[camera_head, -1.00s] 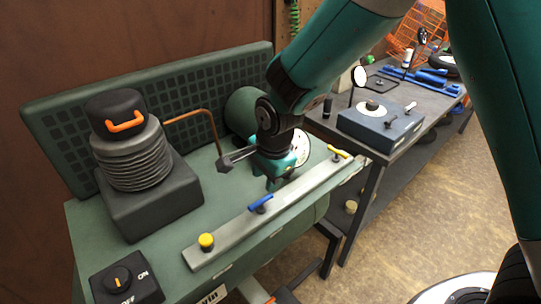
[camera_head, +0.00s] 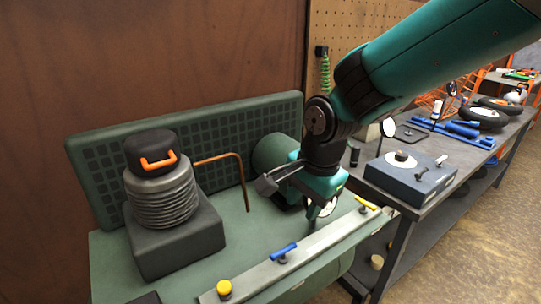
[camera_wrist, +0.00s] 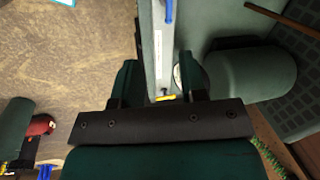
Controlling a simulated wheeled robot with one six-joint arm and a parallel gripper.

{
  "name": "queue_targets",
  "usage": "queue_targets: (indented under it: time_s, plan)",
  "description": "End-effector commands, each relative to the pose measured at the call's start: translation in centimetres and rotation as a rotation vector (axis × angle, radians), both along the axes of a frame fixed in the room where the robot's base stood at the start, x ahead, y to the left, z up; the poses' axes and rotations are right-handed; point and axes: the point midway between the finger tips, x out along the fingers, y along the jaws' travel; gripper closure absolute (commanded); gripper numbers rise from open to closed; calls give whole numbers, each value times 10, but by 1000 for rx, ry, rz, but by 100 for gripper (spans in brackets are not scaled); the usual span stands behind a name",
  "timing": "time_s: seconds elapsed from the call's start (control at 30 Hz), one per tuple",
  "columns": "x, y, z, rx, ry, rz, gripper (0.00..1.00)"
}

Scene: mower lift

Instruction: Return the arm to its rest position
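My arm (camera_head: 440,50) reaches in from the upper right of the head view, its teal links bent down at a dark joint. My gripper (camera_head: 316,212) hangs over the green machine top, behind the grey rail (camera_head: 300,258). In the wrist view my gripper (camera_wrist: 157,75) has its two fingers apart, with the rail and a yellow handle (camera_wrist: 166,98) showing between them. Nothing is held. A round gauge, partly hidden by my gripper, sits behind it in the head view.
A bent copper pipe (camera_head: 238,160) and green cylinder (camera_head: 274,158) are close behind. A workbench with a blue box (camera_head: 408,182) is at right. Open floor (camera_head: 480,250) lies front right.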

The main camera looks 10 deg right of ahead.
Motion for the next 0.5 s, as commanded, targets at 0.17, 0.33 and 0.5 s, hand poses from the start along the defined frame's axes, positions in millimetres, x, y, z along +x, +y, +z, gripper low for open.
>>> queue_targets:
  time_s: [0.17,0.33,0.5]
  plan:
    - [-64,-18,37,27,-40,514,61]
    - [-130,-30,57,55,-128,1037,61]
    - [-174,-34,64,69,-215,1379,61]
